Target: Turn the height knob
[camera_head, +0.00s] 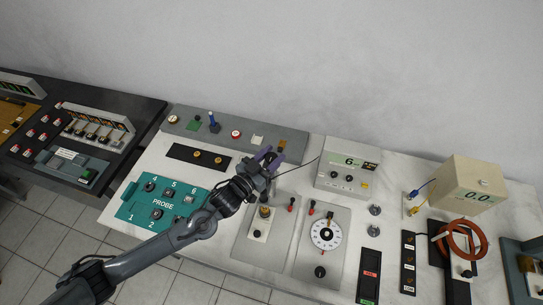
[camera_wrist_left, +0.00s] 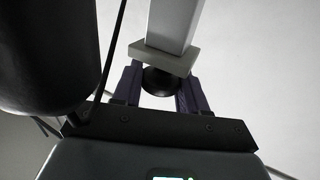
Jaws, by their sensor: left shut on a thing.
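My left gripper (camera_head: 269,157) reaches across the bench to its back part, near the front edge of the long grey panel. In the left wrist view its two dark purple fingers (camera_wrist_left: 160,92) stand on either side of a round black knob (camera_wrist_left: 164,83) and are shut on it. I take this knob to be the height knob; no label on it shows. A pale grey post with a square plate (camera_wrist_left: 165,57) adjoins the knob. In the head view the knob is small and largely hidden between the fingers. My right gripper is in neither view.
A teal PROBE panel (camera_head: 147,208) lies left of my left arm. A grey panel with a white dial (camera_head: 327,234) lies to the right. Thin cables run nearby.

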